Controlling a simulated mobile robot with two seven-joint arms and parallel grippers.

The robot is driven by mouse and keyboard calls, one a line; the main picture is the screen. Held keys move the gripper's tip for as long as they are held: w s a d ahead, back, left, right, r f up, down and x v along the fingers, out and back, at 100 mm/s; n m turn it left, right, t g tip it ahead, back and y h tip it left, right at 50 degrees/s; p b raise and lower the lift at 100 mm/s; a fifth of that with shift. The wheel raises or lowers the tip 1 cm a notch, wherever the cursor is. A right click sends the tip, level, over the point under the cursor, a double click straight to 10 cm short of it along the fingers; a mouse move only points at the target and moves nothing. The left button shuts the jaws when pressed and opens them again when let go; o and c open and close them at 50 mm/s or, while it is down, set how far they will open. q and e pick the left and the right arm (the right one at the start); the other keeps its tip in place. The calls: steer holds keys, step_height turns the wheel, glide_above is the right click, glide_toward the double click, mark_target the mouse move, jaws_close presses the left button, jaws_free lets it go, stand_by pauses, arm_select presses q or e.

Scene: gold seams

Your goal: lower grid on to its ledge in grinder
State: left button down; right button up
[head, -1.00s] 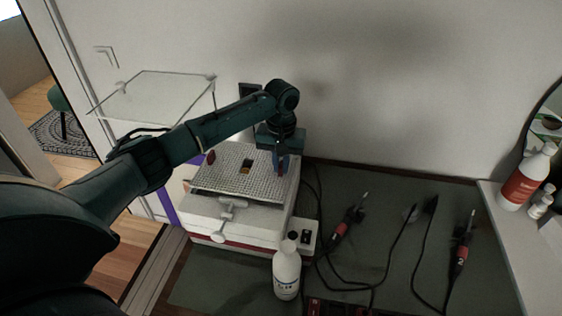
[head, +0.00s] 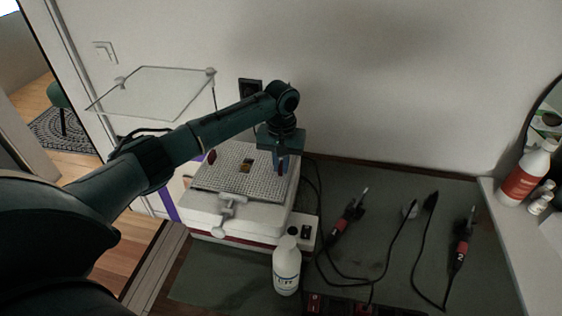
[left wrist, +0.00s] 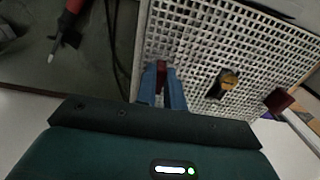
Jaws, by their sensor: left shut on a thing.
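The white mesh grid (head: 228,180) lies nearly flat over the top of the white grinder (head: 265,222). It has a dark red tab on its left side and another on its right. My left gripper (head: 281,165) is shut on the grid at its right-hand tab. In the left wrist view its blue fingers (left wrist: 161,75) close around a red tab at the edge of the grid (left wrist: 205,38). A grinder bit (left wrist: 229,81), dark and gold, shows through an opening in the grid. The ledge is hidden under the grid, so I cannot tell whether the grid touches it.
A clear shield (head: 160,92) stands raised behind the grinder at left. A white bottle (head: 286,268) stands close in front. Two red-and-black corded hand tools (head: 340,226) (head: 461,252) lie on the dark mat at right. The wall is close behind.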

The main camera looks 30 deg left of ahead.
arm_select(q)
steer(key=shift+f, duration=0.75)
stand_by(0.5)
steer(key=c, duration=1.4)
jaws_free()
steer(key=shift+r, duration=0.1)
steer(key=shift+r, duration=3.45)
